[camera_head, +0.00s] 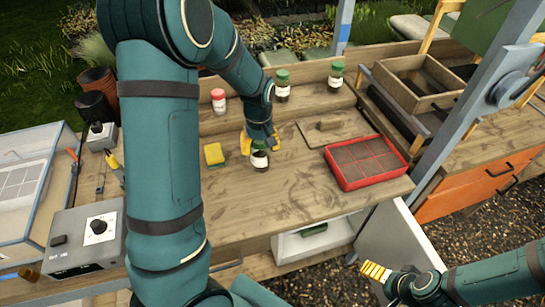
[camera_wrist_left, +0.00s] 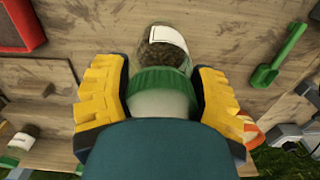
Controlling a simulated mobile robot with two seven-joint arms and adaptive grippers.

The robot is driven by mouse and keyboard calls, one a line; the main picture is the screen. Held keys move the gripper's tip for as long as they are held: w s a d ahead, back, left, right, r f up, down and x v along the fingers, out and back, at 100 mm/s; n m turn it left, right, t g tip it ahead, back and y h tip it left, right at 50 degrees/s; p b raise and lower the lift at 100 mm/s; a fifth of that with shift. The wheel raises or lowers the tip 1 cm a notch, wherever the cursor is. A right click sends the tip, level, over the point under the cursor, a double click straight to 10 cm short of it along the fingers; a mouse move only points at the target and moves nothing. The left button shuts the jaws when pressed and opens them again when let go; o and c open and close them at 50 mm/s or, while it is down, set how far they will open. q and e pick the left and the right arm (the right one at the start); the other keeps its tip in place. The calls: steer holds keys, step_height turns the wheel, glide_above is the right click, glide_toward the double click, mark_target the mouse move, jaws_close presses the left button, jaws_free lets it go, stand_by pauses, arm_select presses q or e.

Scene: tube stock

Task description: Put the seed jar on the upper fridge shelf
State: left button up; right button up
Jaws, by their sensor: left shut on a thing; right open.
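The seed jar (camera_head: 260,160) has a green lid, a white label and dark contents. In the left wrist view the jar (camera_wrist_left: 163,48) lies between the yellow fingers of my left gripper (camera_wrist_left: 160,82), which is shut around its lid end. In the head view my left gripper (camera_head: 259,143) is over the middle of the bench; I cannot tell whether the jar touches the wood. The white fridge (camera_head: 292,248) is under the bench, its door (camera_head: 400,240) open to the right, with a dark green item (camera_head: 314,229) inside. My right gripper (camera_head: 376,271) is open and empty near the door.
Two more green-lidded jars (camera_head: 282,86) (camera_head: 336,76) and a red-lidded jar (camera_head: 218,101) stand on the rear ledge. The front middle is clear.

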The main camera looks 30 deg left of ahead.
mark_target(257, 163)
arm_select(q)
steer(key=shift+w+a+r+n, duration=0.15)
steer(key=shift+a+r, duration=0.1)
steer(key=shift+a, duration=0.15)
steer(key=shift+w+a+r+n, duration=0.1)
steer(key=shift+a+r+n, duration=0.1)
steer(key=shift+a, duration=0.15)
steer(key=shift+w+a, duration=0.1)
steer(key=shift+a, duration=0.15)
step_height(257, 163, down, 10)
steer(key=shift+r+b, duration=0.1)
steer(key=shift+b, duration=0.2)
steer(key=shift+r, duration=0.1)
steer(key=o, duration=0.9)
steer(key=shift+f, duration=0.2)
steer(key=shift+c, duration=0.2)
steer(key=o, duration=0.5)
steer(key=shift+c, duration=0.2)
steer(key=shift+r, duration=0.1)
